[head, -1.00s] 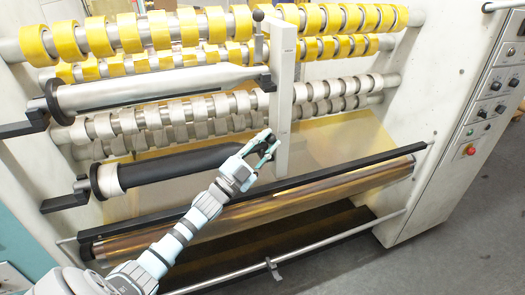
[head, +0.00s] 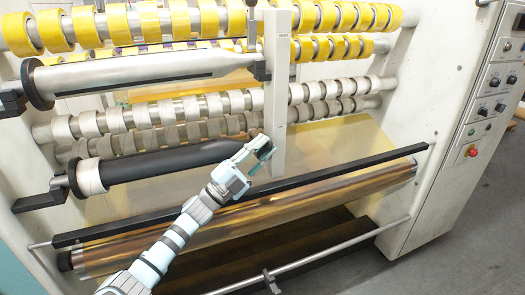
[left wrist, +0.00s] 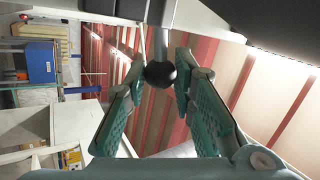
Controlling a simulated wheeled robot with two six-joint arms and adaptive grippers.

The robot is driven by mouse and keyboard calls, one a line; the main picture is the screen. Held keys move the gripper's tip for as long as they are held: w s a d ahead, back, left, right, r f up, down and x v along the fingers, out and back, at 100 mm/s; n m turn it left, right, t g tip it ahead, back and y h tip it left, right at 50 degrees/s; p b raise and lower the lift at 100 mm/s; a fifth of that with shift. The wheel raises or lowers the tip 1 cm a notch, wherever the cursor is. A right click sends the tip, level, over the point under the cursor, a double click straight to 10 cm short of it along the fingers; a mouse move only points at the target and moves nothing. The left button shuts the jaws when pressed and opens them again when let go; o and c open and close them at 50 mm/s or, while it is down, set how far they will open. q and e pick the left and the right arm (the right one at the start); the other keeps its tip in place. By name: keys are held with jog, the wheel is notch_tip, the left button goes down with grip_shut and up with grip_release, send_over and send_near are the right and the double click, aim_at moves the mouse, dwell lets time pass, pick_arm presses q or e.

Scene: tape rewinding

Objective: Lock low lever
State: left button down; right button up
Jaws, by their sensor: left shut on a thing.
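The low lever shows in the left wrist view as a grey rod with a black ball knob (left wrist: 160,75) at its end. My left gripper (head: 264,149) is at the white upright post (head: 278,90), by the inner end of the black lower shaft (head: 165,165). In the head view the gripper hides most of the low lever. The right gripper is not in view.
The upper lever (head: 251,25) stands by the post, above the grey upper shaft (head: 150,73). Rows of yellow tape rolls (head: 185,22) run across the top. A black bar (head: 300,185) and a film roll (head: 330,198) lie below the gripper. The control panel (head: 490,95) is at right.

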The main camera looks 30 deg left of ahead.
pick_arm(q)
jog(key=shift+f, duration=0.15)
jog(key=c, duration=1.3)
grip_release()
jog(key=shift+c, duration=0.2)
jog(key=shift+s+a+f, duration=0.1)
jog(key=v, duration=0.7)
jog(key=shift+s+a, duration=0.1)
